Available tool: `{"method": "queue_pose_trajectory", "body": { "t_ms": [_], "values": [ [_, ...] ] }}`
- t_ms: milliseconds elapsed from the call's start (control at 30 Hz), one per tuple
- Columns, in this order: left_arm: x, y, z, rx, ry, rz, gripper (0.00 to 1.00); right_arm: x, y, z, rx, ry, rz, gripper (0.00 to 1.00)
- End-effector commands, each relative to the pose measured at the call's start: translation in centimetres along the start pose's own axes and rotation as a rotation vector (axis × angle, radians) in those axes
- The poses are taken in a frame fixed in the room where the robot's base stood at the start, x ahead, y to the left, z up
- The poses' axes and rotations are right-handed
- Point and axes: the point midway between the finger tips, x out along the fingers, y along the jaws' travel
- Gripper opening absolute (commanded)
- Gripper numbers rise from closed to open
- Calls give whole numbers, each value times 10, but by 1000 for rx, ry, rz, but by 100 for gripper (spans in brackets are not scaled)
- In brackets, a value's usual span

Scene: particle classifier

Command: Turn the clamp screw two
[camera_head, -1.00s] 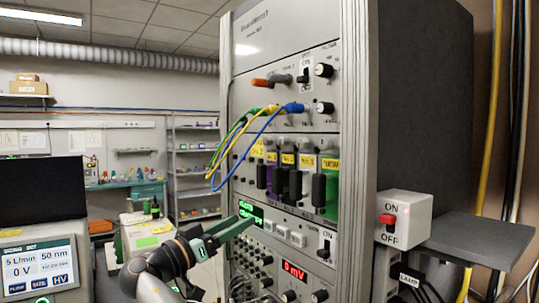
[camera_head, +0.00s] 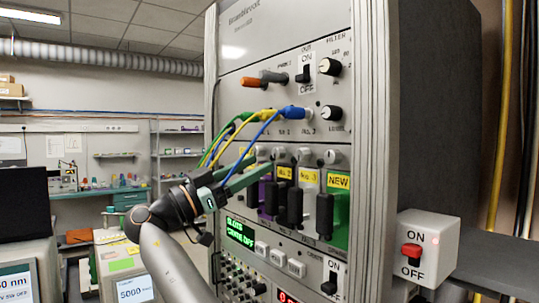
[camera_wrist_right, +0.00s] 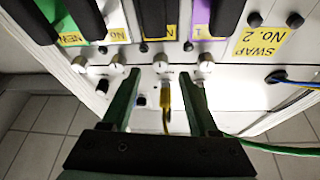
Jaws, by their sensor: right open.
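A row of pale round clamp screws runs above the slots with yellow-labelled modules. The second from the left (camera_head: 280,152) is above a dark-handled module beside the purple one. My right gripper (camera_head: 258,163) reaches the rack from the left, its green fingers at the screw row. In the wrist view, which looks upside down, the right gripper (camera_wrist_right: 162,76) is open. Its fingertips are either side of the second clamp screw (camera_wrist_right: 160,63), with no clear contact visible. A yellow cable (camera_wrist_right: 166,105) shows between the fingers. My left gripper is not in view.
Blue, yellow and green cables (camera_head: 265,122) hang close above the fingers. A green display (camera_head: 240,233) and switches are below. A workbench and shelves stand behind at left.

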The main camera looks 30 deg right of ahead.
Motion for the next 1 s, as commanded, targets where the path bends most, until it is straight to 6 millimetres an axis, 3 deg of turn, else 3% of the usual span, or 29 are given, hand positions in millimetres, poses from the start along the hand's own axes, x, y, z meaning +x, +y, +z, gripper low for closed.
{"method": "queue_pose_trajectory", "body": {
  "t_ms": [100, 300, 667, 1000],
  "values": [
    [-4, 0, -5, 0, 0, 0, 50, 22, 0, -1, -2, -1, 1, 60],
    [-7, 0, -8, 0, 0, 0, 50, 42, -1, 0, -3, -1, -1, 60],
    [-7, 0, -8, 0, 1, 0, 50, 46, 0, 1, -2, -1, -2, 59],
    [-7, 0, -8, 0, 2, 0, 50, 45, -1, 1, -2, -1, -2, 21]
  ]
}}
